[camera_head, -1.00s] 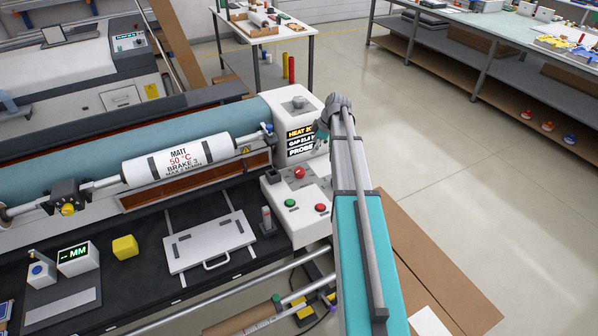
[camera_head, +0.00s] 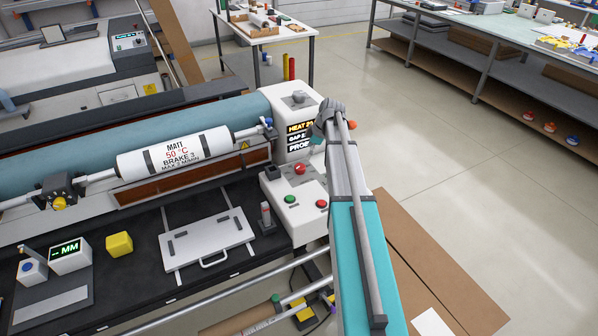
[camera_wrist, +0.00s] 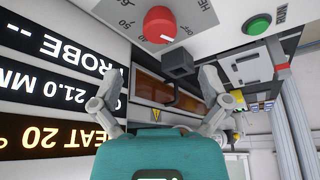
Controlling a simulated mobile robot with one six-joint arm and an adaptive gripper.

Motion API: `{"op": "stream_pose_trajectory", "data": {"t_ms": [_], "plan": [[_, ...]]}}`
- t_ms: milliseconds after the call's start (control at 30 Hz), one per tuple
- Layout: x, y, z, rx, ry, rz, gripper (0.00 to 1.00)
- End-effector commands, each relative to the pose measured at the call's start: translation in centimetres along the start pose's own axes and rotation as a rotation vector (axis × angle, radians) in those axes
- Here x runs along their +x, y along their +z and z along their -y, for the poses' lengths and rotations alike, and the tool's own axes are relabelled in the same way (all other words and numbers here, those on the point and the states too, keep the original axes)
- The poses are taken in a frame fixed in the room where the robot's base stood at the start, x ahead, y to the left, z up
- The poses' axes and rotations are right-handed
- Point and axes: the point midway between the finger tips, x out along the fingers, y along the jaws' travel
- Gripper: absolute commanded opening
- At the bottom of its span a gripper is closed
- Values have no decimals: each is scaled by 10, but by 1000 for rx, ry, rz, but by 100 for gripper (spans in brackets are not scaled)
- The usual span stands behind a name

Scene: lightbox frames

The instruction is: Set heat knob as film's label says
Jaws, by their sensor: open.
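The film roll (camera_head: 200,145) is white and lies along the machine. Its label reads MATT, 50 °C, BRAKE 3, with a smaller line on maximum speed below. A red knob (camera_wrist: 160,25) on the white control panel (camera_wrist: 215,22) has a scale with 50 and 60 beside it and a partly cut-off HE marking. It also shows in the head view (camera_head: 300,168). The display (camera_wrist: 60,95) reads HEAT 20 °, upside down in the wrist view. My gripper (camera_wrist: 160,76) is open and empty, its fingers short of the knob. In the head view my arm largely hides it.
A green button (camera_wrist: 256,24) sits beside the knob. A dark block (camera_wrist: 178,64) projects close to it. A white plate with a handle (camera_head: 208,240) and a yellow cube (camera_head: 119,244) lie on the black bed. Open floor lies right of the machine.

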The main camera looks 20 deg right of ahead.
Motion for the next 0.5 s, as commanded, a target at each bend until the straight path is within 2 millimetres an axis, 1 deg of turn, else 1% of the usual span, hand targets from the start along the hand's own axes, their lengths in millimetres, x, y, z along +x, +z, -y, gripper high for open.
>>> {"op": "stream_pose_trajectory", "data": {"t_ms": [33, 500], "plan": [[8, 1, 0, 0, 0, 0, 96], [46, 2, 0, 1, 0, 0, 96]]}}
